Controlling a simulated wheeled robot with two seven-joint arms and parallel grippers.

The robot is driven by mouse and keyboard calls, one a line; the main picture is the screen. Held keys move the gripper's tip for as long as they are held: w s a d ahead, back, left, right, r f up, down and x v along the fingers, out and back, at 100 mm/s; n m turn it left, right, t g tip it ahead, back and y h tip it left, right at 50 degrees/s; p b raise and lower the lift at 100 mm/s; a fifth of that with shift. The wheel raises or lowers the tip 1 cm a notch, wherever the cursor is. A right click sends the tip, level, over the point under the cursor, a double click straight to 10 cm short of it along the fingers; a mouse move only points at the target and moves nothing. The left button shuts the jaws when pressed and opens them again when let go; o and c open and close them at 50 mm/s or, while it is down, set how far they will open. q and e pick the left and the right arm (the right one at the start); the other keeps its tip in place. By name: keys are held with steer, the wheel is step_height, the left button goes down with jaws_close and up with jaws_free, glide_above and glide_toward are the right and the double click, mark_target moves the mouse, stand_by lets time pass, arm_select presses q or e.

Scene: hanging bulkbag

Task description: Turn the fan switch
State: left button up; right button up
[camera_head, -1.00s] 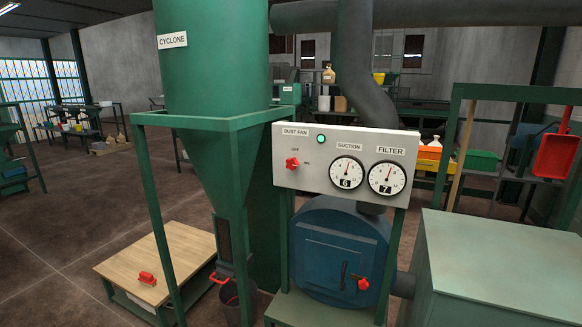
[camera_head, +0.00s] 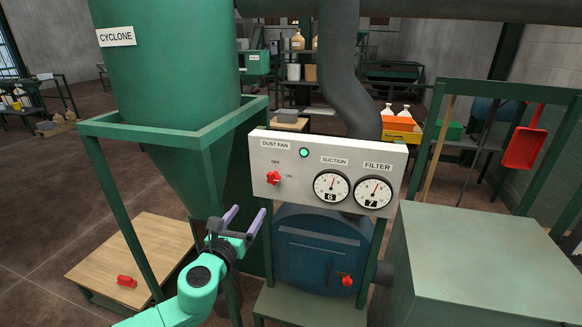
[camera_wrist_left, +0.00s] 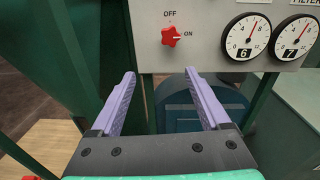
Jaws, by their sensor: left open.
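The red fan switch (camera_head: 273,178) sits on the left part of the white DUST FAN panel (camera_head: 330,148). It also shows in the left wrist view (camera_wrist_left: 171,36), with OFF above it and ON to its right; a white mark on the knob faces ON. A green lamp (camera_head: 304,153) on the panel looks lit. My left gripper (camera_head: 247,217) is open and empty, below and a little left of the switch, apart from it. In the left wrist view the switch lies beyond and between its purple fingers (camera_wrist_left: 160,98). My right gripper is not in view.
SUCTION (camera_head: 331,186) and FILTER (camera_head: 373,192) gauges sit right of the switch. Green frame posts and the cyclone (camera_head: 165,60) stand at the left. A blue drum door (camera_head: 318,248) is below the panel, and a grey-green box (camera_head: 480,265) stands at the right.

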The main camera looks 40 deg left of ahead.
mark_target(272, 179)
arm_select(q)
steer(key=shift+m+t+h, duration=0.3)
steer(key=shift+m, duration=0.2)
steer(key=x, duration=0.4)
steer(key=d+r+x, duration=0.1)
steer(key=x, duration=0.3)
steer(key=r+x, duration=0.1)
steer(key=x, duration=0.3)
steer(key=shift+w+r+p, duration=0.15)
steer(key=shift+w+p, duration=0.15)
steer(key=shift+w, duration=0.25)
steer(key=shift+x, duration=0.8)
steer(key=shift+d, duration=0.2)
jaws_close()
